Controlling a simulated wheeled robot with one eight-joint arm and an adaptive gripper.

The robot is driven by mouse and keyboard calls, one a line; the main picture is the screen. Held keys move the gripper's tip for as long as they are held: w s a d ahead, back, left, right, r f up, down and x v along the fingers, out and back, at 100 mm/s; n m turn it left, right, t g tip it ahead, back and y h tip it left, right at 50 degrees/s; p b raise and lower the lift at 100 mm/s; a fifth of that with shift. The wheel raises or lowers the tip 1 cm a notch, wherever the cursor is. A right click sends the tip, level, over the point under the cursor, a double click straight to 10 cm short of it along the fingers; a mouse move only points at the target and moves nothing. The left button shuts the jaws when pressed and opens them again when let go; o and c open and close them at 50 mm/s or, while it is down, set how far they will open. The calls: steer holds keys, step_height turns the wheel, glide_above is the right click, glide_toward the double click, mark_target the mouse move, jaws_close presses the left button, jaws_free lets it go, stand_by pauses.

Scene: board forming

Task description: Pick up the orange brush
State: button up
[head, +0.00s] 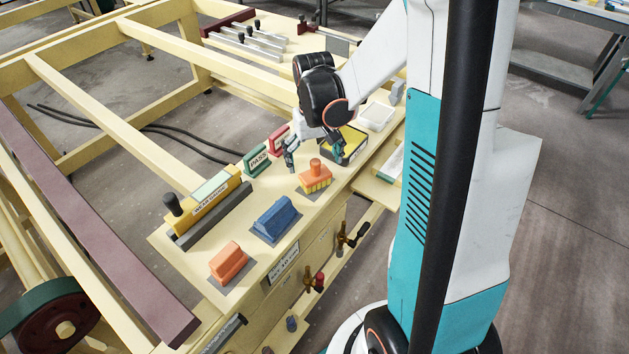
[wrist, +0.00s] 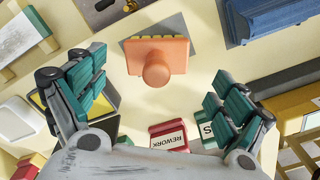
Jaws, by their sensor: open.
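The orange brush (head: 316,174) has a round knob on top and yellow bristles below. It stands on a grey pad on the cream bench. In the wrist view the brush (wrist: 156,58) lies ahead of my gripper, between the lines of its two fingers, with its knob facing the camera. My gripper (head: 313,150) is open and empty, just above and behind the brush in the head view. Its green-padded fingers (wrist: 160,92) are spread wide in the wrist view and do not touch the brush.
A blue block (head: 277,218) and another orange block (head: 229,261) stand on grey pads nearer the front. A green PASS stamp (head: 257,161), a red REWORK stamp (wrist: 168,137) and a yellow-and-black tray (head: 352,142) stand close to the fingers. A white tray (head: 376,117) is behind.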

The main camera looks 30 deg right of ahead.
mark_target(315, 173)
steer(key=shift+d+f+b, duration=0.2)
steer(key=shift+f+b, duration=0.95)
steer(key=shift+f, duration=1.95)
steer(key=c, duration=1.2)
steer(key=shift+r, duration=0.15)
step_height(315, 173, up, 20)
steer(key=p, duration=0.6)
steer(key=o, duration=0.6)
steer(key=c, duration=0.3)
